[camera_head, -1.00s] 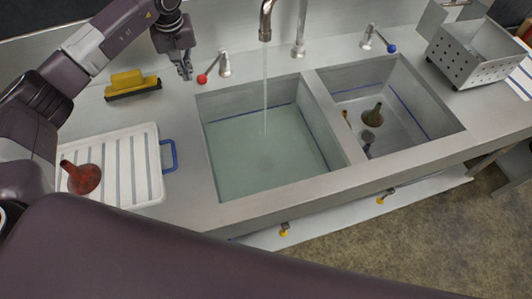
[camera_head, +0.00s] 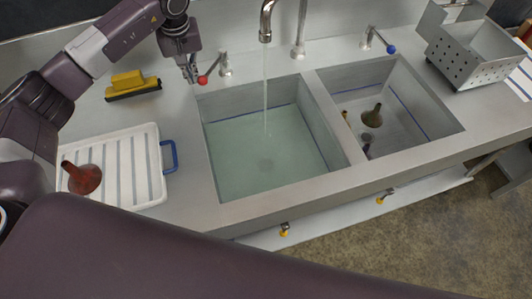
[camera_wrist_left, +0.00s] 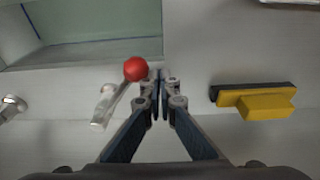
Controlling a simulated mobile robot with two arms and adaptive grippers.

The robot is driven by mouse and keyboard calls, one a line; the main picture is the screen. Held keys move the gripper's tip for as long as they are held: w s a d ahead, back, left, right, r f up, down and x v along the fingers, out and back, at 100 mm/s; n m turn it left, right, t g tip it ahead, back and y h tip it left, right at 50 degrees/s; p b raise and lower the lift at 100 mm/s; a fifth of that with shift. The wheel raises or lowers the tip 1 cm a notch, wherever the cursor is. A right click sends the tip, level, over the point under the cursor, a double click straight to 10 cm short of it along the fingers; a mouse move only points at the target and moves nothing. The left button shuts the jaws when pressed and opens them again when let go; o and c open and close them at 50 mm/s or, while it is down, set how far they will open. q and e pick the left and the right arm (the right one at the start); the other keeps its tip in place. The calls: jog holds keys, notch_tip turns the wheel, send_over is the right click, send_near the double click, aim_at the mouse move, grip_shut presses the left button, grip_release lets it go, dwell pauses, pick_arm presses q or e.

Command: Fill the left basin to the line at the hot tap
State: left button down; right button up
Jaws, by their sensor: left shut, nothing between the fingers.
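The left basin (camera_head: 222,180) holds greenish water, and a stream from the spout (camera_head: 265,22) falls into it. A blue line (camera_head: 240,113) runs along its walls; the water surface stands near it, and I cannot tell exactly how far below. The hot tap has a lever with a red knob (camera_head: 203,80); the knob also shows in the left wrist view (camera_wrist_left: 136,69). My left gripper (camera_head: 193,78) is shut and empty, right beside the red knob. In the left wrist view its fingertips (camera_wrist_left: 159,78) are just right of the knob. My right gripper is not in view.
The right basin (camera_head: 440,140) holds funnels. The cold tap has a blue knob (camera_head: 391,49). A yellow brush (camera_head: 130,84) and a white drainer tray (camera_head: 150,150) with a red funnel (camera_head: 84,178) lie left. A perforated metal box (camera_head: 465,65) stands right.

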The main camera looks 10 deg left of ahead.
aim_at(200, 79)
pick_arm(q)
jog(key=shift+s+d, duration=0.1)
jog(key=shift+d, duration=0.1)
jog(key=shift+s+d, duration=0.15)
jog(key=shift+d, duration=0.5)
jog(key=shift+s+d, duration=0.15)
jog(key=shift+d, duration=0.45)
jog(key=shift+d, duration=1.3)
